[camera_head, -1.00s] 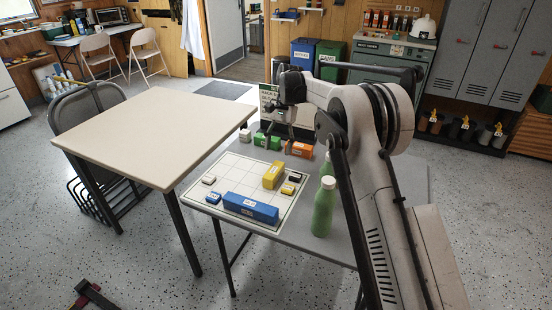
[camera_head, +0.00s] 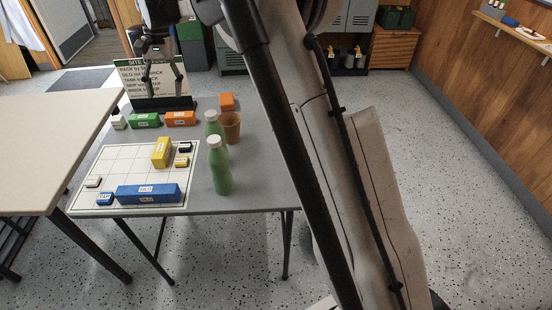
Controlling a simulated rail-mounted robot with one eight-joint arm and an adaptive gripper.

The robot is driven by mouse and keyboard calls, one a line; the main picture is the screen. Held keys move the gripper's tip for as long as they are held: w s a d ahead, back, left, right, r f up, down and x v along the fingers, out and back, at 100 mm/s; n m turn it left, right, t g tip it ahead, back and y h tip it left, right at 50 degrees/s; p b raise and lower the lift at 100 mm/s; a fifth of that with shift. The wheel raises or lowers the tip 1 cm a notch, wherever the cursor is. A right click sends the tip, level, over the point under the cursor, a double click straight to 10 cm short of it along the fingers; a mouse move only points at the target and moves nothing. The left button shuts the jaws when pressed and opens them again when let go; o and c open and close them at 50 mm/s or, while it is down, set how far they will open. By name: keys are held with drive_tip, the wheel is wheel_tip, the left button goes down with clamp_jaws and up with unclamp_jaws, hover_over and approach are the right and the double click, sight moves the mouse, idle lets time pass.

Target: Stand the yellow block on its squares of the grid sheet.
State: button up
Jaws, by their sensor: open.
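The yellow block (camera_head: 162,152) sits on the right part of the white grid sheet (camera_head: 119,164), which lies on the grey table. A small yellow block (camera_head: 182,162) and a small black block (camera_head: 185,147) are just to its right. A long blue block (camera_head: 148,194), a small blue block (camera_head: 105,198) and a small white block (camera_head: 93,182) are along the sheet's near and left side. My gripper (camera_head: 163,84) is open and empty, raised in front of the sign behind the sheet, apart from the yellow block.
Green (camera_head: 145,121) and orange (camera_head: 180,119) blocks stand behind the sheet, below the sign board (camera_head: 148,76). Two green bottles (camera_head: 219,168) and a brown cup (camera_head: 231,127) stand right of the sheet. A beige table (camera_head: 45,140) adjoins on the left.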

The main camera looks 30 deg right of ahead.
drive_tip(key=s+d+r+n+t, duration=0.15)
drive_tip(key=s+d+r, duration=0.3)
drive_tip(key=s, duration=0.55)
drive_tip(key=s+d+r+t, duration=0.3)
drive_tip(key=s+d+r, duration=0.15)
drive_tip(key=s, duration=0.55)
drive_tip(key=s+d+f+n+t+h, duration=0.1)
drive_tip(key=s+d+f+t, duration=0.1)
drive_tip(key=s, duration=0.8)
drive_tip(key=s+d+f+n+t, duration=0.1)
drive_tip(key=s+d+f, duration=0.3)
drive_tip(key=s, duration=0.5)
wheel_tip(320, 180, down, 3)
drive_tip(key=shift+s+d+r+t+h, duration=0.2)
drive_tip(key=shift+s+t+h, duration=0.2)
drive_tip(key=shift+t, duration=0.25)
